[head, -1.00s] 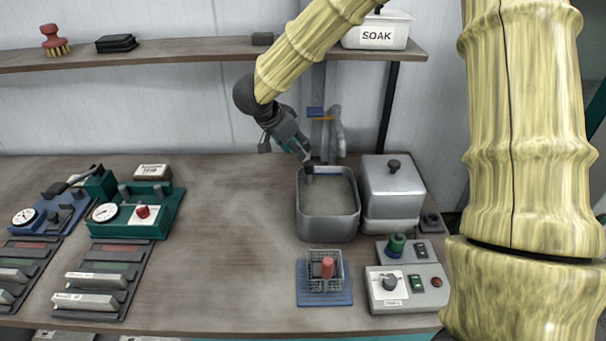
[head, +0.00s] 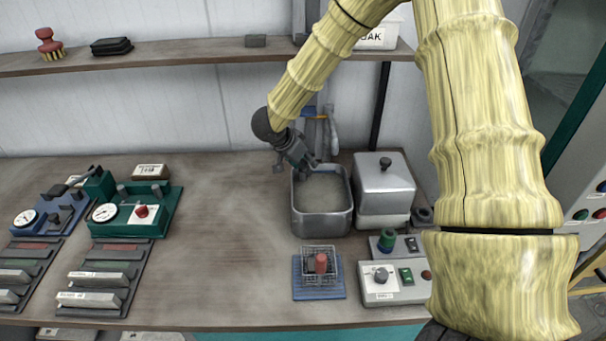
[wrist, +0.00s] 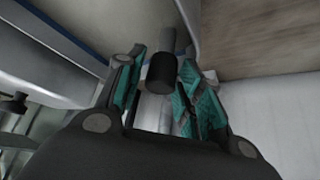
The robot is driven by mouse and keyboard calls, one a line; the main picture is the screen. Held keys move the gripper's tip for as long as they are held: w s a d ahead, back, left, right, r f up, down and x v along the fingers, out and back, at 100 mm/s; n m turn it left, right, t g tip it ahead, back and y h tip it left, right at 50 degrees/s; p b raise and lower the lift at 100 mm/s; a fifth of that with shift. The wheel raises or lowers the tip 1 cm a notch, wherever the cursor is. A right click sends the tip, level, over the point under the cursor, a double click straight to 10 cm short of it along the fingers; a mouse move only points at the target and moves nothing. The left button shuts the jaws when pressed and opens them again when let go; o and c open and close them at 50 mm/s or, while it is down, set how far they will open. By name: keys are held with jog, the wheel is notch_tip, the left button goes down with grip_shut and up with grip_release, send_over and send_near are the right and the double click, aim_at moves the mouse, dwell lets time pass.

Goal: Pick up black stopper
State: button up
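The black stopper (wrist: 161,73) shows in the wrist view as a short dark cylinder below a grey cylindrical piece (wrist: 164,38). My gripper (wrist: 160,82) has its teal fingers on either side of it. A gap shows on the left and a narrower one on the right, so the fingers look open around it. In the head view my gripper (head: 309,162) is low at the back left corner of the open metal tank (head: 321,229), which holds cloudy liquid. There the gripper hides the stopper.
A lidded metal box (head: 384,187) stands right of the tank. A wire basket with a red piece stands on a blue mat (head: 333,291) in front. A control box (head: 395,288) is beside it. A pipe fitting (head: 333,128) rises behind. The bench's middle is clear.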

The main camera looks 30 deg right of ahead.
grip_shut()
dwell(0.3)
